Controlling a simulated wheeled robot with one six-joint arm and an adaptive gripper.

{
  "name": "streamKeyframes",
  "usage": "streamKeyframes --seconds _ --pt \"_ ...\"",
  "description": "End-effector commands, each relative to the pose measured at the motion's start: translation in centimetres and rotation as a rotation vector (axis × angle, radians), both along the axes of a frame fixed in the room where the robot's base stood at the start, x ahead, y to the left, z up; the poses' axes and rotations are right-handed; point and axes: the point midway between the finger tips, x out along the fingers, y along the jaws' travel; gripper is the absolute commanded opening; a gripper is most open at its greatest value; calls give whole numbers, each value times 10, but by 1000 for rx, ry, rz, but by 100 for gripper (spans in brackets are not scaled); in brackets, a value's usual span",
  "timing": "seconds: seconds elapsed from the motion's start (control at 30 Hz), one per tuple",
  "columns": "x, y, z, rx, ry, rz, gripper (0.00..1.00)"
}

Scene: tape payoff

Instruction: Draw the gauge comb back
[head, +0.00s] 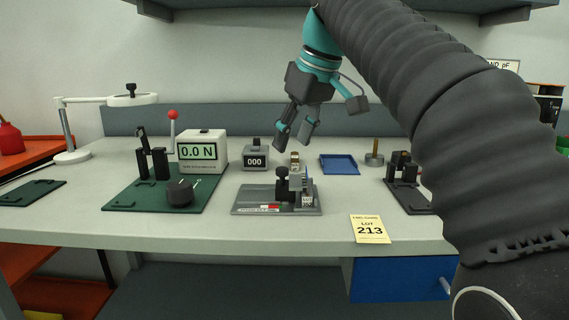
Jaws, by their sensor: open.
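A grey fixture plate (245,201) lies on the bench, centre of the head view. On it stands a small dark block with a black knob (282,172), and a light grey upright piece (297,187) sits beside it. Which of these parts is the gauge comb is too small to tell. A red and white mark shows on the plate's front part. My gripper (294,132) hangs above and behind the fixture, fingers pointing down, open and empty. It is apart from the knob and the plate.
Left of the fixture are a green board (124,196) with a black dial (180,192) and a force display (203,150). A counter (255,158) and blue tray (340,164) stand behind. A yellow lot card (369,229) lies front right; a dark fixture (403,170) stands right.

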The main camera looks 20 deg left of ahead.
Motion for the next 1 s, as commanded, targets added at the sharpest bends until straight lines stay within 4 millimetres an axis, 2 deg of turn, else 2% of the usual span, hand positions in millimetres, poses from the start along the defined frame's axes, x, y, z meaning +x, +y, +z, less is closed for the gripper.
streamKeyframes --seconds 0.2,0.33,0.5,0.8,0.83,1.0 --pt "6 12 -35 -2 2 1 51" --pt "10 17 -50 -1 1 1 51" --pt "12 21 -60 -1 0 1 51" --pt "13 21 -61 0 0 1 51" --pt "13 21 -61 0 0 0 49" --pt "13 21 -61 0 0 0 6"
